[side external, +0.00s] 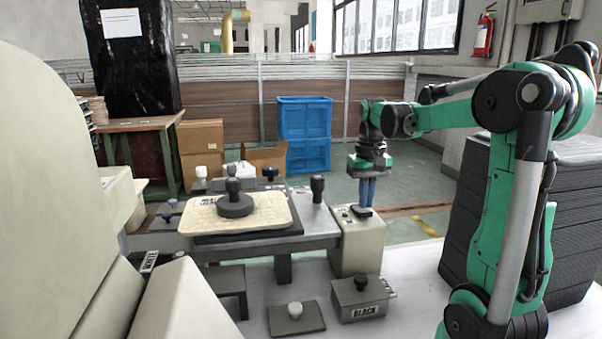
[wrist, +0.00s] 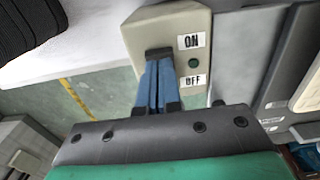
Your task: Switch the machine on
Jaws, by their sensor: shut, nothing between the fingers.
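The switch box (side external: 352,250) is a beige block at the right end of the grey machine table. In the wrist view its top (wrist: 160,24) carries an ON label (wrist: 191,41), an OFF label (wrist: 193,80) and a small dark green round spot (wrist: 193,63) between them. My gripper (side external: 366,204) points down over the box, its blue fingers together and empty. In the wrist view the fingertips (wrist: 158,60) are at a dark piece (wrist: 158,52) on the box, left of the labels. I cannot tell whether they touch it; the fingers partly hide it.
A cream tray (side external: 205,222) with a dark knobbed weight (side external: 235,207) lies on the table. A dark upright knob (side external: 317,188) stands left of the box. A grey box labelled BLACK (side external: 362,302) and a white-knobbed lid (side external: 296,318) lie in front. Blue crates (side external: 304,117) stand behind.

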